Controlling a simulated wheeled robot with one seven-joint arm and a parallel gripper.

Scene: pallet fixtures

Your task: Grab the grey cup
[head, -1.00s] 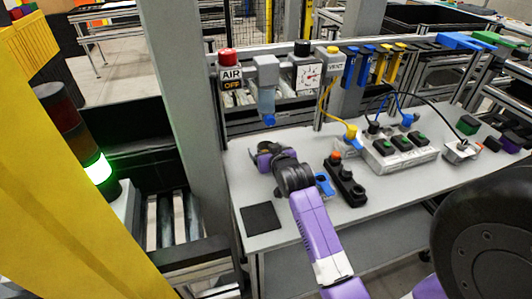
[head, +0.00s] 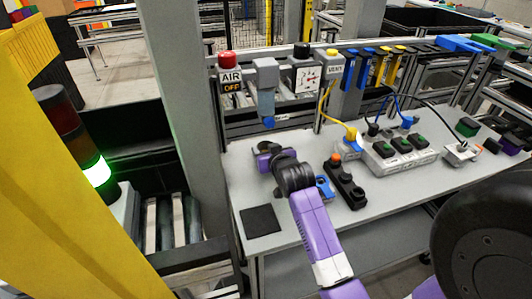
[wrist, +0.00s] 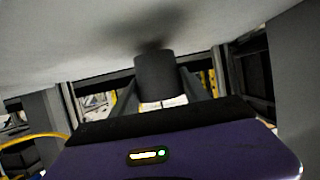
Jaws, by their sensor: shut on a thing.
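The grey cup (wrist: 155,76) shows in the wrist view as a dark grey cylinder, close to the pale tabletop that fills the top of that picture. My gripper (wrist: 158,90) has one finger on each side of the cup and is shut on it. A dark shadow lies on the table by the cup's end; I cannot tell whether the cup touches the table. In the head view my gripper (head: 263,150) is low over the left part of the table, and my own wrist hides most of it and the cup.
A black power strip with an orange button (head: 346,183) and a blue part (head: 324,187) lie just right of my wrist. A dark square mat (head: 261,220) lies at the table's front left. A grey socket block (head: 400,153) with cables stands further right. A blue-tipped fixture (head: 266,90) hangs behind.

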